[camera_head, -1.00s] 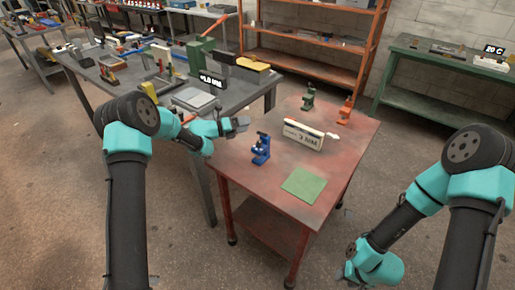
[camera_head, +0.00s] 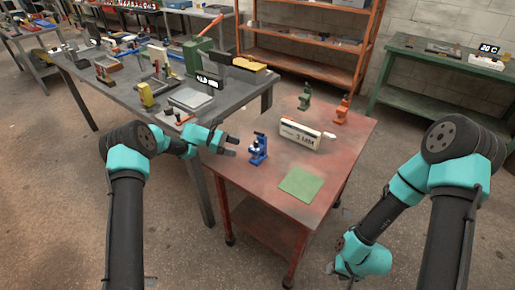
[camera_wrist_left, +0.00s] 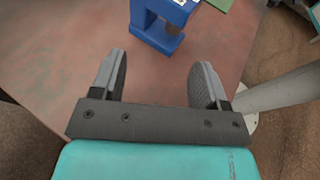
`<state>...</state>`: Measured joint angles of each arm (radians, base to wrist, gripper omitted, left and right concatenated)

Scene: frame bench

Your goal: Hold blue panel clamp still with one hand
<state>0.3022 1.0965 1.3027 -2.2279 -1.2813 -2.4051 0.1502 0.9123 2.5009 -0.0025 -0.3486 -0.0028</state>
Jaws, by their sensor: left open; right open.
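The blue panel clamp (camera_head: 258,149) stands upright on the red table, near its left edge. My left gripper (camera_head: 233,146) is open just left of the clamp, its fingers pointing toward it. In the left wrist view the clamp's blue body (camera_wrist_left: 152,30) shows at the top, just beyond and between the two spread fingers (camera_wrist_left: 157,80). Nothing is between the fingers, and they are apart from the clamp. The clamp's top is cut off in that view. My right gripper (camera_head: 336,270) is low at the right, beside the table and away from the clamp; its fingers are hard to make out.
On the red table (camera_head: 240,176) are a green clamp (camera_head: 304,97), an orange clamp (camera_head: 342,109), a white "3 MM" block (camera_head: 299,134) and a green mat (camera_head: 300,183). A grey bench (camera_head: 215,115) with many tools stands at the left behind my left arm.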

